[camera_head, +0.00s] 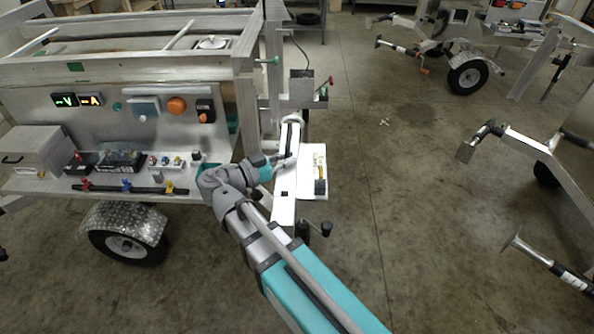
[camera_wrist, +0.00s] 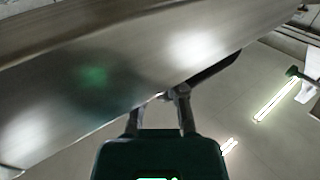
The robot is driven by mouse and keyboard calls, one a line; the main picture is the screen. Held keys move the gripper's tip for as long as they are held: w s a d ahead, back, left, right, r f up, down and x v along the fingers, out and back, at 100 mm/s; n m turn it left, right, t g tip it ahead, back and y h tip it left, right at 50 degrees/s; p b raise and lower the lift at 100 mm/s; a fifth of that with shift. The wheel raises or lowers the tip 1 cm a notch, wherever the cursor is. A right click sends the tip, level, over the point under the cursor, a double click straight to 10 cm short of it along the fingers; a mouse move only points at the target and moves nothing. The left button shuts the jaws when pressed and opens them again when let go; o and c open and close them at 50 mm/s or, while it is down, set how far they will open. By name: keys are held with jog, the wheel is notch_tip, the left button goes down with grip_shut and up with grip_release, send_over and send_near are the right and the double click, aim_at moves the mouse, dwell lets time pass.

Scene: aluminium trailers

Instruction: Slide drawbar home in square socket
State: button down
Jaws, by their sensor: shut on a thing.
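My gripper (camera_head: 286,158) is in the middle of the head view, at the front end of the left trailer, its fingers against a pale metal bar, which I take as the drawbar (camera_head: 284,208). In the wrist view my gripper (camera_wrist: 160,98) has its fingers at the lower edge of a broad, shiny metal length, likely the drawbar (camera_wrist: 95,75), which crosses the picture on a slant. The gripper is shut on it. The square socket cannot be made out clearly, so I cannot tell how far the bar sits in it.
The left trailer's panel (camera_head: 140,108) carries lit displays and knobs, with a shelf (camera_head: 180,197) of small parts below. A grey box (camera_head: 301,88) and a white plate (camera_head: 313,160) are close to my gripper. Other trailers (camera_head: 467,75) stand right. The concrete floor (camera_head: 410,190) between is mostly clear.

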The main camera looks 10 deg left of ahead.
aim_at(287, 148)
notch_tip(287, 148, down, 40)
jog(key=b, duration=3.8)
jog(key=shift+r+b, duration=0.25)
jog(key=shift+b, duration=0.15)
jog(key=shift+r, duration=0.1)
notch_tip(287, 148, up, 43)
jog(key=p, duration=4.3)
